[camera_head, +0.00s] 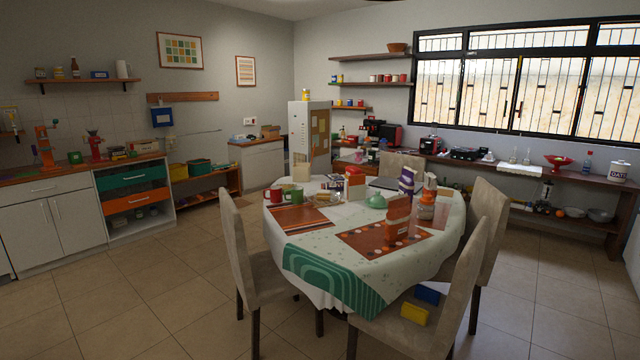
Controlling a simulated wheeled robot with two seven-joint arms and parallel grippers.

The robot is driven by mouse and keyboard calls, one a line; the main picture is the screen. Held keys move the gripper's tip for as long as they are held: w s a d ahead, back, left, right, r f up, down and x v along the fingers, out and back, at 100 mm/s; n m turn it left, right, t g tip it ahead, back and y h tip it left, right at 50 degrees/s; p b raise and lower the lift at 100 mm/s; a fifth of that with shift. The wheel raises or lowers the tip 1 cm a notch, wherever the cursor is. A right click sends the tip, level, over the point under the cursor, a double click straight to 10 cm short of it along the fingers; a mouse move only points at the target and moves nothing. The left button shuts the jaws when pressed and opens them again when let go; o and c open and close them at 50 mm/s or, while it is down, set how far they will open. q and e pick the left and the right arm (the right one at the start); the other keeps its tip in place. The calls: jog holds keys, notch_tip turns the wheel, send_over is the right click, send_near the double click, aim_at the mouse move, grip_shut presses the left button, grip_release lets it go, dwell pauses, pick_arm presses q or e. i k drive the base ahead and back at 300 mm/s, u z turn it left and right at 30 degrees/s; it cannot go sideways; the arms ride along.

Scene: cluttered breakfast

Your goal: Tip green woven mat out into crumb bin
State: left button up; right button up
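A green cloth with pale curved bands (333,284) hangs over the front left edge of the round table. I cannot tell whether it is the green woven mat or a runner. A striped brown-orange mat (287,221) lies flat at the table's left side. A red-brown patterned mat (362,241) lies at the front right with a box standing on it. I cannot make out a crumb bin for certain. Neither of my grippers is in view.
The table's white cloth (335,261) holds mugs (272,196), an orange box (397,217), a green dome (376,201) and other clutter. Chairs (250,255) crowd it. A yellow block (414,313) sits on the front chair's seat. The tiled floor (150,290) at left is clear.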

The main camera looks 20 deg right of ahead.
aim_at(285, 187)
jog(key=z, duration=0.4)
jog(key=i, duration=2.5)
jog(key=z, duration=0.05)
jog(key=k, duration=0.5)
jog(key=u, duration=1.55)
jog(key=i, duration=4)
